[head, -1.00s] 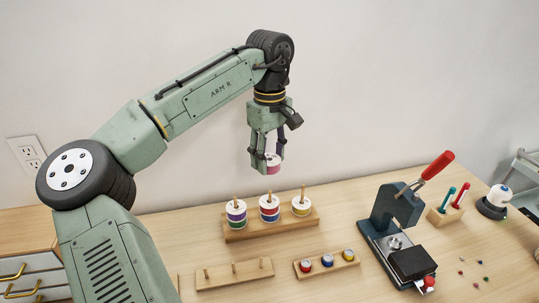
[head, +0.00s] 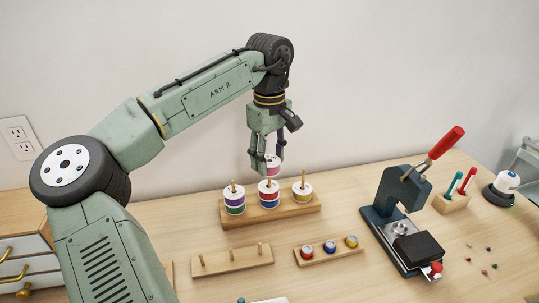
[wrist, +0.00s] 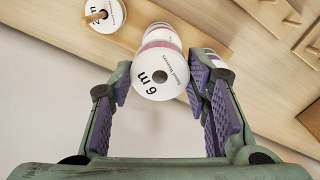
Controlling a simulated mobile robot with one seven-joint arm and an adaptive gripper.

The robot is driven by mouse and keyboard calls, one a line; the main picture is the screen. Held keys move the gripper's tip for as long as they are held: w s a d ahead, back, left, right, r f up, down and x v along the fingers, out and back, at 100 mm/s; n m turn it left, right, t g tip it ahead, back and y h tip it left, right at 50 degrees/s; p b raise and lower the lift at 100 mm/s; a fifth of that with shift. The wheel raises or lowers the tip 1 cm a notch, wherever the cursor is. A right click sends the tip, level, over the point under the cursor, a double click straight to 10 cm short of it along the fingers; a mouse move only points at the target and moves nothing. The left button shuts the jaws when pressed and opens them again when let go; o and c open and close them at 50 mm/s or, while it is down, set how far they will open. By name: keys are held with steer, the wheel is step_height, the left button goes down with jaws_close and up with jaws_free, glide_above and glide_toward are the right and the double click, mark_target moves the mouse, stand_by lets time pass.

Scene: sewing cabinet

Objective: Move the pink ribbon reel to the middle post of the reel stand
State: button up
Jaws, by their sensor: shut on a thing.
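My gripper (head: 266,166) points down and is shut on the pink ribbon reel (head: 273,166), a white-faced spool with a pink band. In the wrist view the reel (wrist: 160,75) shows its "6 m" face and centre hole between the fingers. The reel stand (head: 230,221) is a wooden base with three posts. The held reel is just above the middle post (head: 269,183), whose tip shows below it; exact alignment is unclear. The middle post bears red and blue reels (head: 268,197), the left purple and green reels (head: 234,203), the right a yellow-banded reel (head: 302,193).
A hand press with a red lever (head: 404,220) stands to the right. Drawers (head: 22,265) are at the left. The wall is behind.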

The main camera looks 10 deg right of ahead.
steer(key=shift+f+b, duration=0.45)
steer(key=shift+f, duration=1.4)
steer(key=o, duration=1.1)
steer(key=shift+r, duration=0.1)
step_height(320, 180, up, 12)
steer(key=shift+f, duration=0.1)
stand_by(0.3)
